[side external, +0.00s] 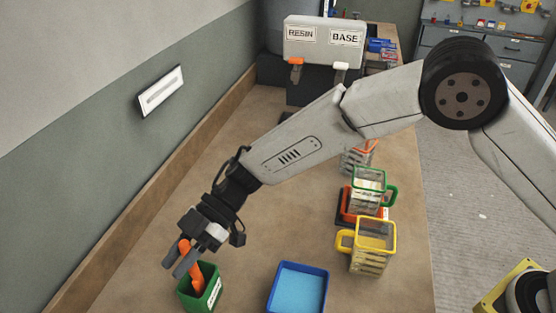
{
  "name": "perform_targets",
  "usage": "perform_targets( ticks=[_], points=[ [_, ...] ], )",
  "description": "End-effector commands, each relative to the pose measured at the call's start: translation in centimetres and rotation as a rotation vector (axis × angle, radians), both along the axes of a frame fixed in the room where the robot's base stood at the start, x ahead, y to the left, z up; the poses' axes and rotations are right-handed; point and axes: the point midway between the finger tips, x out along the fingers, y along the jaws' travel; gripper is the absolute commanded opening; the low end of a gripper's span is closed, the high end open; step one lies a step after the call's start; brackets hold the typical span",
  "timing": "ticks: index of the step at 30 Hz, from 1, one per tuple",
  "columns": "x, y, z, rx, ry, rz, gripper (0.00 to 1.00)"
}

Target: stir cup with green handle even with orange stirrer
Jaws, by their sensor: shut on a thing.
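My gripper (180,258) is at the lower left, pointing down and shut on the orange stirrer (194,270). The stirrer's lower end is inside a green box (204,291) with a white label; how deep it sits is hidden by the wall. The cup with the green handle (369,181) is clear-walled and stands right of centre, on what looks like an orange-and-black base (349,206). My gripper is well to the left of this cup. The level and look of the cup's contents are too small to tell.
A yellow-handled cup (373,246) stands just in front of the green one, and an orange-rimmed cup (358,155) behind it, partly hidden by my arm. A blue tray (298,287) is at front centre. A RESIN and BASE dispenser (323,42) stands at the back. The table's left-middle is clear.

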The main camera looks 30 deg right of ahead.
Motion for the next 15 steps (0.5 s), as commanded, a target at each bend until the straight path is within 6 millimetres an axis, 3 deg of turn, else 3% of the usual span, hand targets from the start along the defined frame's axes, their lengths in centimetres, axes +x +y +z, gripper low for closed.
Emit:
perform_targets(
  ticks=[15],
  points=[
    [0.0,0.0,3.0,0.001,-0.002,0.001,0.00]
  ],
)
